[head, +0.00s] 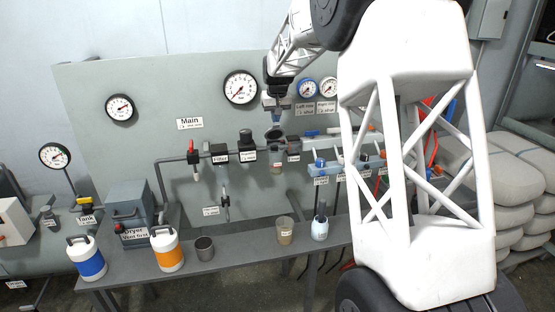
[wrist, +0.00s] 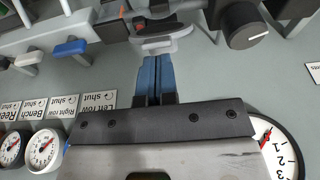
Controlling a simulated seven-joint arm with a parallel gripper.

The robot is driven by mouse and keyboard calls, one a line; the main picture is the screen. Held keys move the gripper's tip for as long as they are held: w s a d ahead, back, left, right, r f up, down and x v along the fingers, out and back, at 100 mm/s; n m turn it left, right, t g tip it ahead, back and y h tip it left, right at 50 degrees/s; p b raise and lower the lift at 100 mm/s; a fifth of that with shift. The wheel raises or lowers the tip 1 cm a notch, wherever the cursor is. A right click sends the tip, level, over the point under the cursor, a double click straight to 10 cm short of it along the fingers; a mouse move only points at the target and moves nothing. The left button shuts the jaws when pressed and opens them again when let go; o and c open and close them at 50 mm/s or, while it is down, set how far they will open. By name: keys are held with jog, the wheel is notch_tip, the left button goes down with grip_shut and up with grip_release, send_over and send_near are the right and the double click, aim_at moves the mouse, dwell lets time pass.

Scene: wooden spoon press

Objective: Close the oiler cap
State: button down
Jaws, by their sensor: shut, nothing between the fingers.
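The oiler hangs on the pipe line at the middle of the panel, with a clear bowl (head: 277,168) below its dark body. A dark round cap (head: 275,133) shows at its top and looks raised, though its exact angle is hard to tell. My gripper (head: 277,119) is just above the cap, pointing down, its blue fingers together and empty. In the wrist view the gripper's blue fingers (wrist: 155,58) reach up to the edge of a grey rounded part (wrist: 165,44), probably the cap. I cannot tell whether they touch it.
A black regulator knob (head: 246,135) stands left of the oiler; it is close to the fingers in the wrist view (wrist: 252,25). Blue-handled valves (head: 320,163) are to the right. A large gauge (head: 240,87) is behind. The bench below holds cups and canisters.

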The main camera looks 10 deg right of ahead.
aim_at(276, 128)
notch_tip(276, 128, down, 3)
jog(key=shift+s+f, duration=0.1)
jog(key=shift+w+r, duration=0.2)
jog(key=shift+r, duration=1.85)
jog(key=shift+w+v, duration=0.2)
jog(key=shift+v, duration=0.6)
jog(key=shift+w+v, duration=0.15)
jog(key=shift+v, duration=0.65)
jog(key=shift+w+v, duration=0.2)
jog(key=shift+v, duration=0.65)
jog(key=shift+r, duration=0.1)
jog(key=shift+s, duration=0.1)
